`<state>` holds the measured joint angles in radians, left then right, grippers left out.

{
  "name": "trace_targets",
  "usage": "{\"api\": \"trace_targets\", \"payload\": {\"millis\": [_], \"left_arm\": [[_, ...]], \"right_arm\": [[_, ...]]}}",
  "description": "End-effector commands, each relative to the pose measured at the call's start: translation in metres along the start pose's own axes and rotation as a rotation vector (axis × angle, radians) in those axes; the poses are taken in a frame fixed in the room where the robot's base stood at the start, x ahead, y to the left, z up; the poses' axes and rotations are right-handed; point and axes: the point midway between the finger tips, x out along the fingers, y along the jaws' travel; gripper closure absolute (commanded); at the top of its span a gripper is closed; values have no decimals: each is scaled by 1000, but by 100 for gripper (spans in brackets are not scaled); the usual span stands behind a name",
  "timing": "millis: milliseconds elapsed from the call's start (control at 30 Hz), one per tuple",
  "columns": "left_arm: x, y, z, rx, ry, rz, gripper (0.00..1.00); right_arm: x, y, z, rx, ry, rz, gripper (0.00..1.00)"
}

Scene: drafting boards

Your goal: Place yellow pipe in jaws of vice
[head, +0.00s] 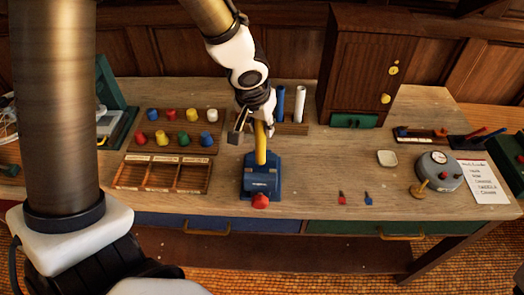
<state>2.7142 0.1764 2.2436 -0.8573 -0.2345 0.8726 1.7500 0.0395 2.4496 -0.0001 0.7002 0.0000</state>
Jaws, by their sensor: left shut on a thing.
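The yellow pipe (261,146) stands upright above the blue vice (262,184) in the middle of the bench. My left gripper (257,120) is shut on the pipe's upper part. The pipe's lower end meets the top of the vice at its jaws; I cannot tell whether it sits between them or just in front of or above them. The vice has a red knob (260,201) at its front. My right gripper is not in view.
Behind the gripper, a rack holds a blue pipe (281,101) and a white pipe (299,104). Coloured cups on a board and an empty divided wooden tray (128,187) lie left. A wooden cabinet (356,75) stands behind right.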

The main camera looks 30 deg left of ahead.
Motion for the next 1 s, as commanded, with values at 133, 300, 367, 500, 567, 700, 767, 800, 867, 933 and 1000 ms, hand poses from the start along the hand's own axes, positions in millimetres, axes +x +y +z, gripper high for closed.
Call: {"api": "trace_targets", "payload": {"millis": [133,300,367,500,567,700,767,800,867,933,1000], "left_arm": [[28,0,9,1,-1,0,100],[54,0,17,0,-1,0,100],[55,0,17,0,0,0,100],[52,0,16,-1,0,0,100],[52,0,16,-1,1,0,100],[57,0,18,-1,1,0,100],[55,0,17,-1,0,0,54],[55,0,17,-1,0,0,47],[55,0,17,-1,0,0,47],[55,0,17,-1,1,0,47],[55,0,17,-1,0,0,47]], "right_arm": [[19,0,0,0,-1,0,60],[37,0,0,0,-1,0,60],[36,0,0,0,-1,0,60],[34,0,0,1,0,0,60],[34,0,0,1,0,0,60],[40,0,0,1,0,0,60],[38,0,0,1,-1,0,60],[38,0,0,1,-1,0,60],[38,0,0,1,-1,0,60],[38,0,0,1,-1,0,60],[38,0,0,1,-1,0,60]]}}
